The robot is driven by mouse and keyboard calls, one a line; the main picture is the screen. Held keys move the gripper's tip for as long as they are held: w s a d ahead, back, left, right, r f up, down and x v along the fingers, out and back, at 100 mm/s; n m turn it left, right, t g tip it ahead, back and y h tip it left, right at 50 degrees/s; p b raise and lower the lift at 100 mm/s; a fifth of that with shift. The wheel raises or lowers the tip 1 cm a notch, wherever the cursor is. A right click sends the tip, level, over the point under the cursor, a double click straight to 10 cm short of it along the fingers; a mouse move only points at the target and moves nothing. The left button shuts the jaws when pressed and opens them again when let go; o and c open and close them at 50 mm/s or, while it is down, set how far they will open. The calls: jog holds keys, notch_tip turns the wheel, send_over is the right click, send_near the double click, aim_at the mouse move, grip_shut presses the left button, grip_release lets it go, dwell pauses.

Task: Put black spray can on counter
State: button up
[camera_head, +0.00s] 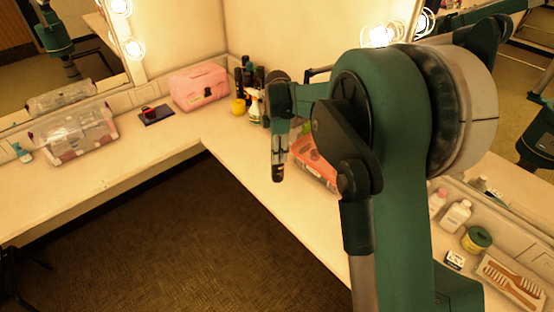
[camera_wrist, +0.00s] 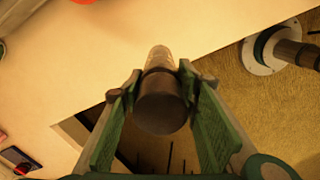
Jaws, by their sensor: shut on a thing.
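The black spray can (camera_wrist: 160,106) is dark and cylindrical, with a browner far end. My gripper (camera_wrist: 158,82) is shut on it, with a green finger on each side in the wrist view. In the head view my gripper (camera_head: 279,140) points down, and the can (camera_head: 278,173) hangs below it. The counter (camera_head: 243,152) is cream and L-shaped. In the wrist view the can overlaps the line of the counter's front edge. I cannot tell how high the can is above the counter.
Several dark bottles, a spray bottle (camera_head: 255,106) and a yellow cup (camera_head: 238,106) stand in the corner. A pink case (camera_head: 199,86) and a clear bag (camera_head: 74,134) sit along the left counter. An orange-red box (camera_head: 314,163) is right of the can. The left counter's front is bare.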

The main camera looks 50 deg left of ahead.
aim_at(278, 167)
jog(key=shift+f, duration=2.75)
jog(key=shift+f, duration=1.9)
jog(key=o, duration=1.3)
jog(key=shift+o, duration=0.2)
jog(key=shift+r, duration=0.2)
notch_tip(278, 167, up, 12)
jog(key=shift+f, duration=0.1)
